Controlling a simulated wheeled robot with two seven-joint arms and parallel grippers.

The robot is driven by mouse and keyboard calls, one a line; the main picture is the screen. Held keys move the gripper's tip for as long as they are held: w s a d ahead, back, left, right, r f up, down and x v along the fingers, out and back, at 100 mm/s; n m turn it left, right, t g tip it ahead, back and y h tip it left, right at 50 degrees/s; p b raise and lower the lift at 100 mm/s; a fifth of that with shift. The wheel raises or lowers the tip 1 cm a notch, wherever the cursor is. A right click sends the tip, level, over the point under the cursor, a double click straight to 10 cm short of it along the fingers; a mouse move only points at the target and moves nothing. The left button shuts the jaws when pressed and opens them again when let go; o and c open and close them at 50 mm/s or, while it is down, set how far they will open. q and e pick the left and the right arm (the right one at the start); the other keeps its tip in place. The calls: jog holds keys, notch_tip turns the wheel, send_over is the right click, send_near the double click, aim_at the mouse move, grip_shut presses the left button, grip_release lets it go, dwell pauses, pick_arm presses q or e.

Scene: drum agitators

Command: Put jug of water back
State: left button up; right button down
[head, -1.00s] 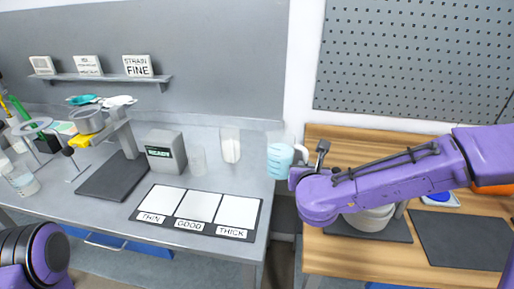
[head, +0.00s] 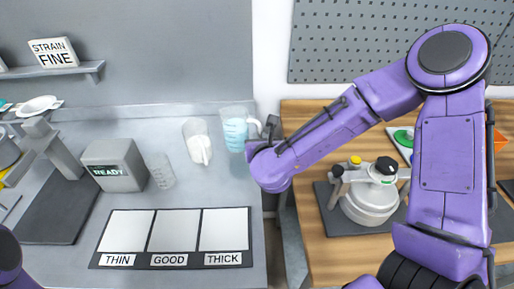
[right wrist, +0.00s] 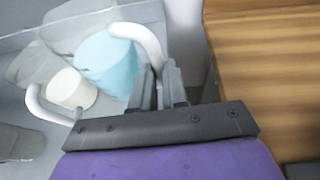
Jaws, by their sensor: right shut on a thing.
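The jug of water (head: 235,132) is a clear jug with pale blue water and a white handle. It is at the back right corner of the grey bench, just right of a similar jug with white contents (head: 198,145). My right gripper (head: 264,130) is shut on its handle from the right. The right wrist view shows the fingers (right wrist: 158,85) at the white handle, with the blue water (right wrist: 105,65) beyond. The jug looks upright; I cannot tell whether its base touches the bench. My left gripper is out of view; only part of that arm shows.
An empty clear beaker (head: 160,172) and a grey READY box (head: 113,165) stand to the left. The THIN, GOOD, THICK board (head: 175,232) lies in front. A wooden table (head: 310,235) with a white lidded pot (head: 370,200) is at right, across a gap.

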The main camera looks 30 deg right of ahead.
notch_tip(320, 180, down, 4)
jog(key=shift+w+a+f, duration=0.1)
jog(key=c, duration=1.6)
grip_release()
jog(key=shift+f, duration=0.2)
jog(key=o, duration=0.5)
jog(key=shift+c, duration=0.2)
jog(key=shift+r, duration=0.1)
